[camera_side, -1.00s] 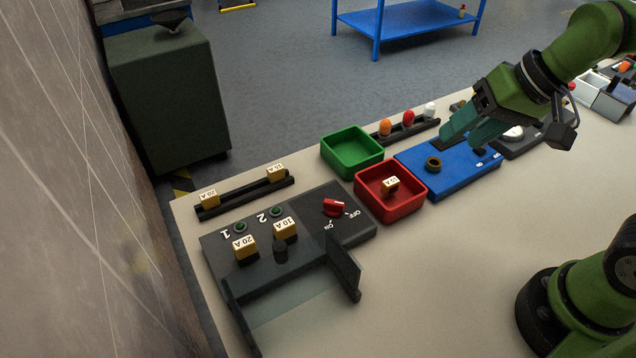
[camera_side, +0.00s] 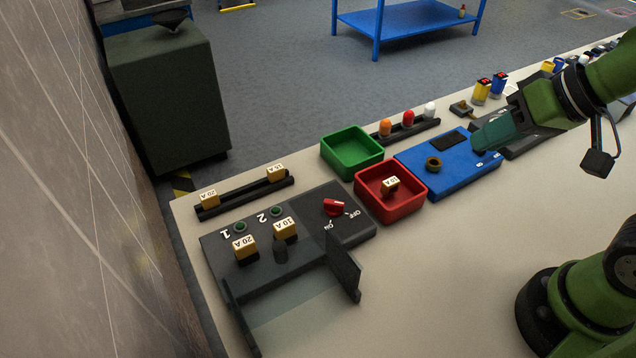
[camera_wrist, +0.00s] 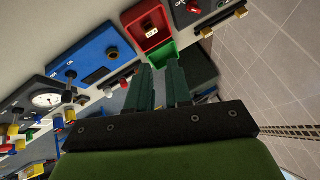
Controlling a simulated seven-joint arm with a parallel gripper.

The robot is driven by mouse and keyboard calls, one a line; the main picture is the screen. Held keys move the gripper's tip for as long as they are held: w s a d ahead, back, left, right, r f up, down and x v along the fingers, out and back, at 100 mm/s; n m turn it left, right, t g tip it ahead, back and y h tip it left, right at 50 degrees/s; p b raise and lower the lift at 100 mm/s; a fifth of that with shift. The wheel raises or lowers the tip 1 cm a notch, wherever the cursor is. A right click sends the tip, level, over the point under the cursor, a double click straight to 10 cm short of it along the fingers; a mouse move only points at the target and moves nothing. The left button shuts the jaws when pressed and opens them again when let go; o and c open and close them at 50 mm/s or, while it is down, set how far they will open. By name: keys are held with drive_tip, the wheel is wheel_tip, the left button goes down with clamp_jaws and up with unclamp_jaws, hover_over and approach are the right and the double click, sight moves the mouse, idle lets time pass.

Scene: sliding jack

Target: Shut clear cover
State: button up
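The clear cover (camera_side: 300,308) is a see-through panel between dark side pieces, lying open at the front of the dark grey fuse box (camera_side: 300,222) in the side view. One dark side piece (camera_side: 344,268) stands up at its right. My gripper (camera_side: 482,142) is empty above the blue panel, well right of the cover. In the wrist view its two teal fingers (camera_wrist: 159,82) stand apart. The box is partly cut off there, and I cannot make out the cover.
A red bin (camera_side: 405,205) holding a fuse and a green bin (camera_side: 350,148) stand between the fuse box and the blue panel (camera_side: 455,178). A fuse rack (camera_side: 245,195) lies behind the box. A rack of coloured bulbs (camera_side: 408,130) lies behind the panel. The front table is clear.

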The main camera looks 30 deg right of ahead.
drive_tip(key=a+f+n, duration=0.1)
drive_tip(key=a+n, duration=0.1)
drive_tip(key=s+a+f+n+g, duration=0.1)
drive_tip(key=a+n, duration=0.1)
drive_tip(key=n, duration=0.1)
drive_tip(key=a+f+n, duration=0.1)
drive_tip(key=a+n, duration=0.1)
drive_tip(key=shift+s+a+f+n+g+h, duration=0.1)
drive_tip(key=shift+s+f+n+g+h, duration=0.2)
drive_tip(key=shift+f+g+h, duration=0.1)
clamp_jaws()
drive_tip(key=m+t+y, duration=0.2)
drive_tip(key=m+t, duration=0.2)
drive_tip(key=m, duration=3.2)
approach(287, 253)
wheel_tip(287, 253, down, 4)
drive_tip(key=shift+w+f, duration=0.15)
drive_tip(key=shift+f, duration=0.05)
drive_tip(key=shift+w+a+r, duration=0.1)
drive_tip(key=shift+w+a, duration=0.2)
drive_tip(key=shift+w, duration=0.25)
drive_tip(key=shift+w+a+r, duration=0.1)
drive_tip(key=shift+w+a, duration=0.2)
drive_tip(key=shift+w, duration=0.3)
drive_tip(key=shift+w+a, duration=0.35)
drive_tip(key=shift+w, duration=0.3)
drive_tip(key=shift+w, duration=0.1)
drive_tip(key=w, duration=1)
drive_tip(key=shift+w, duration=0.3)
